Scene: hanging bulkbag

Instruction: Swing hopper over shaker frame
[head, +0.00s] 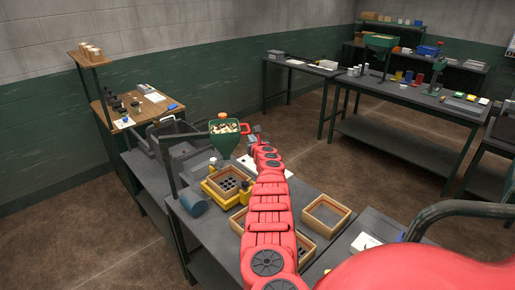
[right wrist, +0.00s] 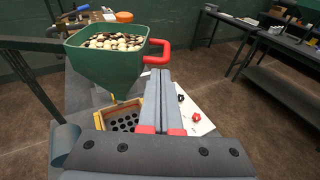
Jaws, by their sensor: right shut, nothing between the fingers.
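The green hopper (head: 225,142), filled with pale and dark pieces, hangs from a dark swing arm (head: 187,134) on a post. Its red handle (right wrist: 164,50) sticks out to the right. The shaker frame (head: 229,181), wooden with a dark holed plate on a yellow base, sits below it on the bench; in the right wrist view (right wrist: 122,120) it is partly hidden by my gripper. I cannot tell whether the spout is centred over it. My right gripper (right wrist: 160,74) is shut and empty, its tips close to the handle but not around it. My left gripper is not in view.
A blue-grey cylinder (head: 193,204) lies left of the shaker frame. An empty wooden frame (head: 326,215) lies on the right of the bench; other frames are partly hidden by my right arm. Dark workbenches (head: 412,98) stand at the back right, with open floor between.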

